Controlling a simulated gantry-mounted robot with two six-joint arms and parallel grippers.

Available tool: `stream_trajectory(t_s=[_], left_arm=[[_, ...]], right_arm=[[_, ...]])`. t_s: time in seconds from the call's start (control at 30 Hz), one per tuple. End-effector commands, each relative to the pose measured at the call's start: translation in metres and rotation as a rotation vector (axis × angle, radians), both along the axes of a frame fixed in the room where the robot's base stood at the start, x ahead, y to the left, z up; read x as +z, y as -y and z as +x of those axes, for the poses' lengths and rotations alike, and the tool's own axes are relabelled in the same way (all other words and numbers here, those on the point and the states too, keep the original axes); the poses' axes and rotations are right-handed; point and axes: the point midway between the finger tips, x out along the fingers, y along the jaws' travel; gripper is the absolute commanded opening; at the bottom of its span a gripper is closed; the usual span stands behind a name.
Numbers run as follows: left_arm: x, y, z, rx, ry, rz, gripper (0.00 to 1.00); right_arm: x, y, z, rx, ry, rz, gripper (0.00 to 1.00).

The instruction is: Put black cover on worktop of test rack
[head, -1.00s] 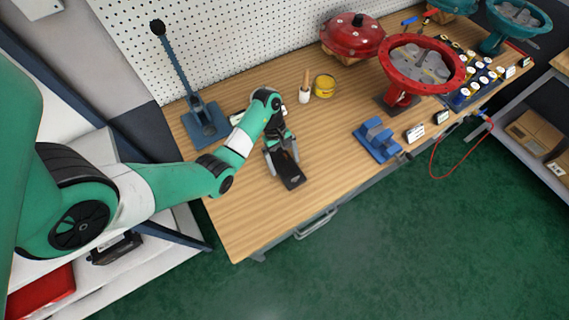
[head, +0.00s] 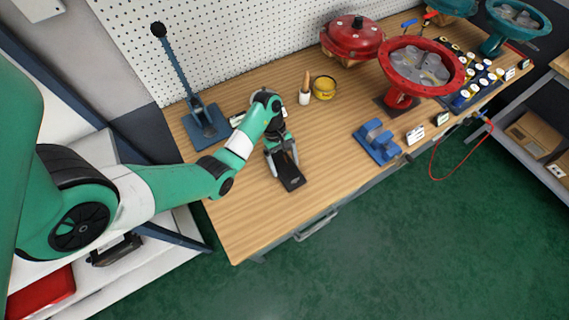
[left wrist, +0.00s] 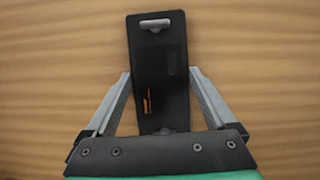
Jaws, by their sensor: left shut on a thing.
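The black cover (head: 290,177) is a flat, dark, oblong piece at the front left of the wooden worktop (head: 245,215). My left gripper (head: 284,161) is shut on the cover, one finger along each long side. In the left wrist view the black cover (left wrist: 159,65) lies between the grey fingers (left wrist: 161,80) and reaches out past their tips. It shows a pale slot-like part at its far end and small orange marks. It is at or very close to the worktop surface; I cannot tell if it touches. My right gripper is not in view.
A blue lever stand (head: 205,128) is behind my left arm. A blue block fixture (head: 377,140) and red flanged housing (head: 421,68) are to the right. Bare worktop surrounds the cover.

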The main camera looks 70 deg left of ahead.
Motion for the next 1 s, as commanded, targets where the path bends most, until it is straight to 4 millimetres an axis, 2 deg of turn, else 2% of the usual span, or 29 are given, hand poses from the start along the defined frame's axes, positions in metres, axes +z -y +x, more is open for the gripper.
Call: stream_trajectory(t_s=[0.17, 0.27, 0.57, 0.7, 0.8, 1.0], left_arm=[[0.019, -0.001, 0.001, 0.001, 0.004, 0.002, 0.04], [0.041, 0.000, 0.000, 0.001, 0.003, 0.001, 0.04], [0.103, 0.021, -0.044, 0.003, -0.001, -0.001, 0.04], [0.119, 0.039, -0.080, 0.004, -0.001, -0.003, 0.04], [0.125, 0.048, -0.101, 0.003, 0.000, -0.003, 0.04], [0.130, 0.058, -0.123, 0.001, 0.001, 0.000, 0.04]], right_arm=[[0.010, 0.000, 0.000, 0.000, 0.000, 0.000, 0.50], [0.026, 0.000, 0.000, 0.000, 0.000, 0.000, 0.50], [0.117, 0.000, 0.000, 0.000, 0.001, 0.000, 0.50], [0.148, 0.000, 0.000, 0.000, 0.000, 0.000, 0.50], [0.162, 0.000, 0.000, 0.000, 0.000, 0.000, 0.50], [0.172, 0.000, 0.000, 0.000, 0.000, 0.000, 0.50]])
